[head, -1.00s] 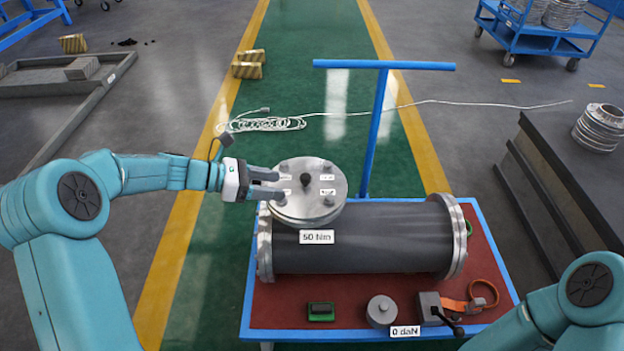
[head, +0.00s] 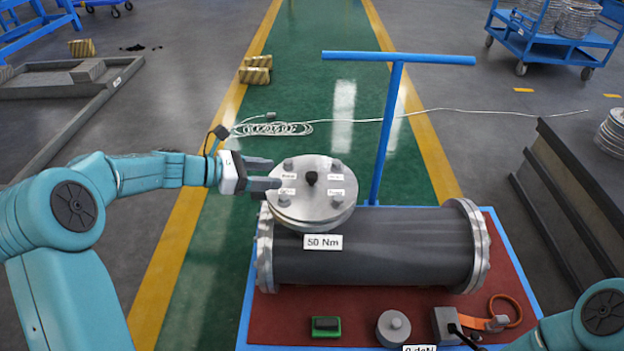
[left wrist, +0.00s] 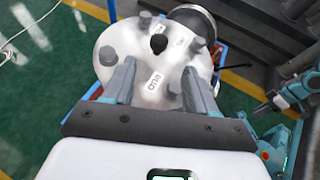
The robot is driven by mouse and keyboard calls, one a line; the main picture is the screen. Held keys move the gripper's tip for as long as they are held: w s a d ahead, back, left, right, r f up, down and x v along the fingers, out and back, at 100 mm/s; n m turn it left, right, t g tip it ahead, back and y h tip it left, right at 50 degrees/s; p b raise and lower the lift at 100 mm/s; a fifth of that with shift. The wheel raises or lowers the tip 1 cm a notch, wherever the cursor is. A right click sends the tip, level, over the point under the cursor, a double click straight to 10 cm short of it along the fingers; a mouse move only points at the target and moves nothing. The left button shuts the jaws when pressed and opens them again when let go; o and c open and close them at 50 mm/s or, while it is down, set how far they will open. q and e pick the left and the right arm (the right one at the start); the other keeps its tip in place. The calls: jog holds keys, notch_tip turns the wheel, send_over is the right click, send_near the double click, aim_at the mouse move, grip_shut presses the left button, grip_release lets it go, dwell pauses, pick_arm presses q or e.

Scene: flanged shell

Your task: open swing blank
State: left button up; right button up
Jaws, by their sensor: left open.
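The swing blank is a round grey metal disc (head: 312,188) with several bolts, small white labels and a dark central knob (head: 311,178). It sits over the top of a dark horizontal cylindrical shell (head: 375,245) with flanged ends, near its left flange. A "50 Nm" tag (head: 322,242) shows below it. My left gripper (head: 272,173) is open at the disc's left edge. In the left wrist view its two fingers (left wrist: 158,85) reach over the disc face (left wrist: 155,65), one on either side of a label, with the knob beyond them. Contact is unclear.
The shell lies on a red-topped cart (head: 270,320) with a blue push handle (head: 388,125). A green-edged block (head: 325,326), a grey round weight (head: 393,328) and an orange strap (head: 505,310) lie in front. A white cable (head: 270,128) lies behind on the floor.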

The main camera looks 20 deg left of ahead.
aim_at(312, 174)
pick_arm(q)
jog(key=b+x, duration=0.2)
jog(key=x, duration=0.9)
jog(key=shift+f, duration=0.2)
jog(key=shift+w+d+f+b, duration=0.1)
jog(key=shift+w+d+b, duration=0.2)
jog(key=shift+w+d, duration=0.05)
grip_shut()
